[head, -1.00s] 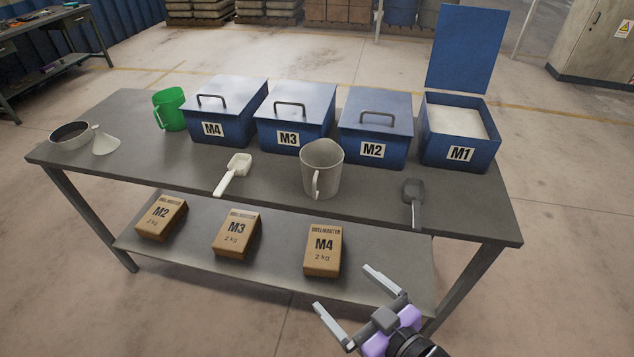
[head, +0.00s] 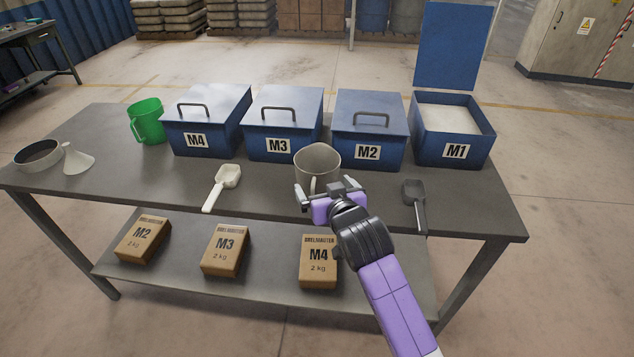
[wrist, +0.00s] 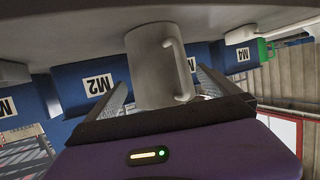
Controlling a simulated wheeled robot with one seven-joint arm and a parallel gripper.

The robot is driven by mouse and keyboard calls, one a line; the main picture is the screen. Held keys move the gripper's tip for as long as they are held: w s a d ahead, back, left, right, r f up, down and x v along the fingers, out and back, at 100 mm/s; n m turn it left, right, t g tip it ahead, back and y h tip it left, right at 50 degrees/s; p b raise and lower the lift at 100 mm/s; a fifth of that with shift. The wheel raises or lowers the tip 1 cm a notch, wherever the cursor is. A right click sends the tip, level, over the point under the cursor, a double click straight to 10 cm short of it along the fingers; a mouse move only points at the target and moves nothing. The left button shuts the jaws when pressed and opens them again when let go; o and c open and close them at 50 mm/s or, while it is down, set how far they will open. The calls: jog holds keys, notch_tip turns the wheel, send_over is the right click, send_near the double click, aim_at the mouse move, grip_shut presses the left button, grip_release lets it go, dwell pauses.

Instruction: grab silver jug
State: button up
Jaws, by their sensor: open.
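The silver jug (head: 317,160) stands upright on the table in front of the M2 and M3 bins, partly hidden by my gripper in the head view. My gripper (head: 328,190) is open at the near side of the jug. In the wrist view, the jug (wrist: 158,65) appears upside down with its handle at the right. The open fingers (wrist: 165,95) lie on either side of the jug's lower-shown part. I cannot tell whether they touch it.
Blue bins marked M4 (head: 205,120), M3 (head: 282,125), M2 (head: 368,130) and open-lidded M1 (head: 455,150) stand behind. A dark scoop (head: 414,195) lies to the right, a white scoop (head: 224,185) to the left. A green jug (head: 147,121) and white funnel (head: 77,160) are further left.

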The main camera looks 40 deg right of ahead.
jog(key=shift+p+x, duration=0.35)
jog(key=shift+x, duration=2.4)
jog(key=shift+r, duration=0.2)
jog(key=c, duration=1.3)
jog(key=shift+r, duration=0.1)
